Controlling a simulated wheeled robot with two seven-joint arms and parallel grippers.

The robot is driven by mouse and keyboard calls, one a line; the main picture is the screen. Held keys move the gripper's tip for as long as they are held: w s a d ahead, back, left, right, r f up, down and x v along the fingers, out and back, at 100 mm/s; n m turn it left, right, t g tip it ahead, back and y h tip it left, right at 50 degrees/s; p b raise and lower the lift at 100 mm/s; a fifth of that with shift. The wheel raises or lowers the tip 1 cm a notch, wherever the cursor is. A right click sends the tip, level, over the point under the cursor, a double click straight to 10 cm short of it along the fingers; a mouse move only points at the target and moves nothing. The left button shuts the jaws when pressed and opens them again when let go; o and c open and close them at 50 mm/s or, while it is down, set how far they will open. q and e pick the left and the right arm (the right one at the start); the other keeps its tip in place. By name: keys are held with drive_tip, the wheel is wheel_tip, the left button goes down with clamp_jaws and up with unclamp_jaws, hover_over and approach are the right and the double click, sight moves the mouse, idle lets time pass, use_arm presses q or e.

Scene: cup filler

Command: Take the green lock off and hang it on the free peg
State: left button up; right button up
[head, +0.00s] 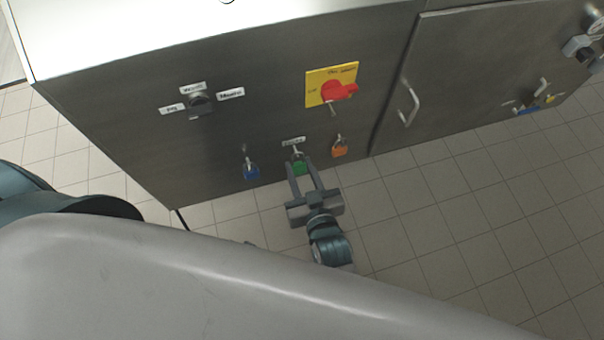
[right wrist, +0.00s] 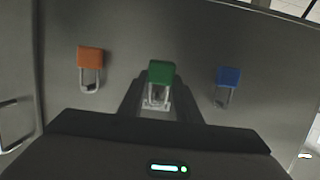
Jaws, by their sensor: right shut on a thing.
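The green lock (head: 300,168) is at the cabinet front, below a small white label, between the blue lock (head: 250,171) and the orange lock (head: 340,149). My right gripper (head: 303,170) is shut on the green lock, a finger on each side of its body. In the right wrist view the green lock (right wrist: 161,73) sits between the fingertips, its metal shackle showing below the body. I cannot tell whether the shackle is still around its peg. A bare free peg is not clearly visible. My left gripper is out of view.
A red rotary switch (head: 336,91) on a yellow plate is above the locks, with a small metal piece below it. A selector knob (head: 199,102) with white labels is at left. A door handle (head: 410,103) is at right. Tiled floor (head: 440,220) lies clear below.

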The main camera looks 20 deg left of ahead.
drive_tip(key=shift+w+a+f, duration=0.1)
drive_tip(key=shift+w+a, duration=0.1)
drive_tip(key=shift+w, duration=0.1)
drive_tip(key=shift+w+f+p, duration=0.1)
drive_tip(key=shift+w+p, duration=0.05)
drive_tip(key=shift+p, duration=0.15)
idle(0.4)
drive_tip(key=o, duration=1.2)
drive_tip(key=v, duration=1.7)
drive_tip(key=shift+s, duration=0.2)
